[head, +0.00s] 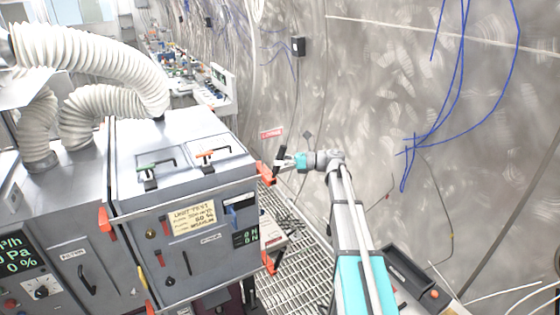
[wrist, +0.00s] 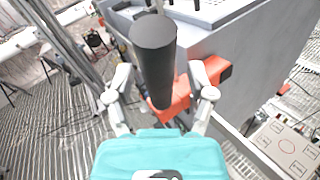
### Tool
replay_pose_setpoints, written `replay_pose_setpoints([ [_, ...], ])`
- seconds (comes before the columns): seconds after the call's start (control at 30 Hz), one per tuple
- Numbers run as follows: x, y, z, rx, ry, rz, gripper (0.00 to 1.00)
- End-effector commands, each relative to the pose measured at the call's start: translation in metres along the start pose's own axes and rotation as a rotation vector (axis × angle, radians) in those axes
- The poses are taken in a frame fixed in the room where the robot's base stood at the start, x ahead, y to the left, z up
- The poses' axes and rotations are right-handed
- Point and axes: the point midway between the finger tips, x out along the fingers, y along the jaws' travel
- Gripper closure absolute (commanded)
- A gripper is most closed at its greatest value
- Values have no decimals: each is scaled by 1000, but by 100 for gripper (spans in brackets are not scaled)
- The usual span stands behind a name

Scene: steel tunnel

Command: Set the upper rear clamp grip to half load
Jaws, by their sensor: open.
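In the wrist view a black cylindrical grip (wrist: 154,55) stands up from an orange clamp (wrist: 218,71) on the grey cabinet's edge. My gripper (wrist: 166,80) is open, with one finger on each side of the grip. I see no clear contact between fingers and grip. In the head view my gripper (head: 284,162) is at the cabinet's upper right corner, by the orange clamp (head: 264,172) and the dark grip (head: 281,153). The grip looks tilted there. Its lower end and any load marking cannot be made out.
The grey cabinet (head: 160,248) carries a yellow note (head: 193,219) and top handles. Other orange clamps are at its upper left (head: 104,220) and lower right (head: 269,263). White hoses (head: 85,45) lie left. A scuffed wall (head: 400,120) runs close on the right, above grated floor (head: 305,240).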

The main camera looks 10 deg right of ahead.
Motion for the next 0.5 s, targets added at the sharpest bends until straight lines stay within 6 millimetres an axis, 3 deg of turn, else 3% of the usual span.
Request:
replay_pose_setpoints([
  [0.2,0,0,0,0,0,0,31],
  [0.5,0,0,0,0,0,0,84],
])
